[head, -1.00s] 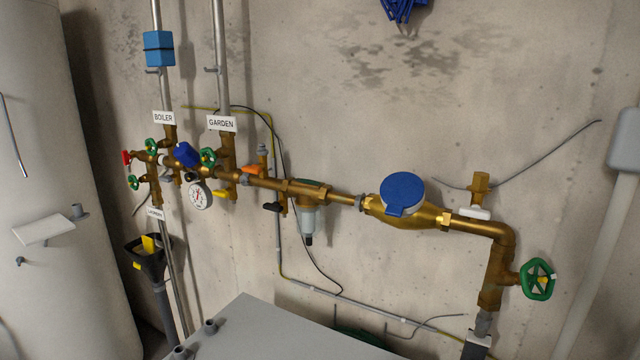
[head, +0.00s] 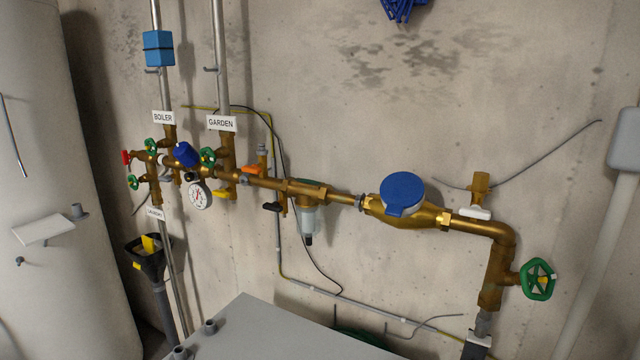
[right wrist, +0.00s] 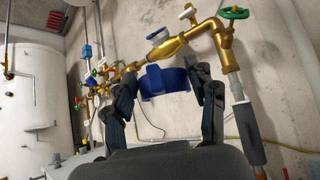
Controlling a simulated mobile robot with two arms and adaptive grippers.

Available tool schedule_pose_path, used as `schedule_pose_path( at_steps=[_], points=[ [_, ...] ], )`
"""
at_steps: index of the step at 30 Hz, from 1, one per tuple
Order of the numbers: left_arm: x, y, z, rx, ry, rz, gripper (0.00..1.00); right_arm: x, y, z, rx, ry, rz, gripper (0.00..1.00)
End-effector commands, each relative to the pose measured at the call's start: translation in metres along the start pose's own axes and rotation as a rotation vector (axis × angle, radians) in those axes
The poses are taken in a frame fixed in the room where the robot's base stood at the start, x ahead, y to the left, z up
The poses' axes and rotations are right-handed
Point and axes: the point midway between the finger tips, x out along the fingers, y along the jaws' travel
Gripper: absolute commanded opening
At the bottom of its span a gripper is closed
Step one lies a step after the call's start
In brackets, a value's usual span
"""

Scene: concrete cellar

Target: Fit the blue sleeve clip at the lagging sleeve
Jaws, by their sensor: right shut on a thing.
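The blue sleeve clip (right wrist: 165,82) is a short, dark blue curved piece in the right wrist view. My right gripper (right wrist: 168,76) is shut on it, with one dark finger on each side. A grey sleeve, which looks like the lagging sleeve (right wrist: 249,136), surrounds the upright pipe below the brass elbow. It is to the right of the clip and apart from it in that view. Its top also shows at the bottom edge of the head view (head: 476,350); the rest is cut off there. Neither gripper shows in the head view.
Brass pipework with a blue-lidded meter (head: 403,193) and a green handwheel (head: 538,279) runs along the concrete wall. A filter bowl (head: 308,221) hangs below the pipe. A grey box top (head: 265,330) stands in front. A white tank (head: 60,180) is at left.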

Motion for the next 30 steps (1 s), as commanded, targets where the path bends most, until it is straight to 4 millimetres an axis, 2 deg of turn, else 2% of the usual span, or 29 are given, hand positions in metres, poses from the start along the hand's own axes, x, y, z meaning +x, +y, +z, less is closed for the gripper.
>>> schedule_pose_path(
  at_steps=[7,8,13,23,26,30],
  points=[
    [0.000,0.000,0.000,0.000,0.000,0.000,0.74,0.002,-0.002,-0.002,0.000,0.001,-0.001,0.19],
    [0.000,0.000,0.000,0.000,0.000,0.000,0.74,0.002,-0.002,-0.002,0.000,0.001,-0.001,0.53],
    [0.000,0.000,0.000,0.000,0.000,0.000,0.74,0.002,-0.002,-0.002,0.000,0.001,-0.001,0.19],
    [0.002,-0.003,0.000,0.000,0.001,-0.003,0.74,0.001,-0.003,-0.004,-0.004,0.000,-0.004,0.19],
    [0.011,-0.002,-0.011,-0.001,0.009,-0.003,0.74,0.001,-0.007,-0.016,-0.024,-0.004,-0.018,0.19],
    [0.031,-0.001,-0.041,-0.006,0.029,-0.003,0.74,0.006,-0.021,-0.049,-0.090,-0.014,-0.067,0.19]
  ],
)
